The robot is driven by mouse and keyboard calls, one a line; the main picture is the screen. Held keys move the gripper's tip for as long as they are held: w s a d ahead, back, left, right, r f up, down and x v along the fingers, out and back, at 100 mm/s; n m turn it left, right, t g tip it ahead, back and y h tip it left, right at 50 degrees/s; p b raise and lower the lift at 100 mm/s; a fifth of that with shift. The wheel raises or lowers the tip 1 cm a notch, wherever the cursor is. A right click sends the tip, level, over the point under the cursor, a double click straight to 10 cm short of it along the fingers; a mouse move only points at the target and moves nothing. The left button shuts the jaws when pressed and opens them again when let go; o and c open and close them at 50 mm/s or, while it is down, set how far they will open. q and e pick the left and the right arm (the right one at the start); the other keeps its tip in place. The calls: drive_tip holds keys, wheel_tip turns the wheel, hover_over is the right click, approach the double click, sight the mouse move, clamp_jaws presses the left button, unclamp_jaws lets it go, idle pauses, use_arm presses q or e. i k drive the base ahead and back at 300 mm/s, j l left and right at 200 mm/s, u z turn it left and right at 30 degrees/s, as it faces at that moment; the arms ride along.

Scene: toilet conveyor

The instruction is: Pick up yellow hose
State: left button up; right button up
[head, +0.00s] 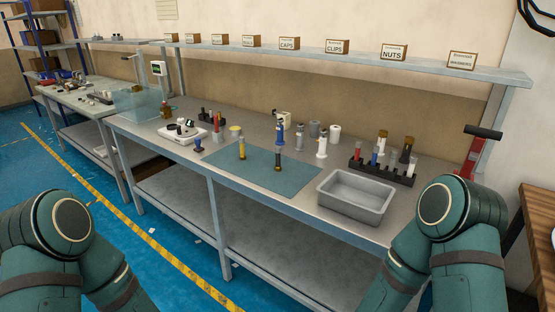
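No thing in the head view is clearly a hose at this size. A small upright piece with a yellow body and dark parts (242,149) stands on the left part of the blue-grey mat (217,165). A dark piece with a yellowish band (278,162) stands on the mat to the right. Only my arm links show, at the lower left and lower right. Both grippers are out of view.
A grey bin (356,216) sits at the bench's front right. A black rack (352,168) with several upright pieces stands behind it. A white tray (165,137) lies left of the mat. Blue and white bottles stand behind the mat. Labelled boxes line the shelf (430,68).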

sight(242, 157)
drive_tip(key=z, duration=0.8)
drive_tip(key=i+j+z, duration=0.1)
drive_tip(key=j+z, duration=0.7)
drive_tip(key=z, duration=0.15)
drive_tip(key=j+z, duration=0.45)
drive_tip(key=j, duration=0.5)
drive_tip(key=k+j, duration=0.1)
drive_tip(key=j, duration=0.25)
drive_tip(key=j+z, duration=0.1)
drive_tip(key=j, duration=0.2)
drive_tip(key=k+j, duration=0.15)
drive_tip(key=j, duration=0.15)
drive_tip(key=z, duration=0.05)
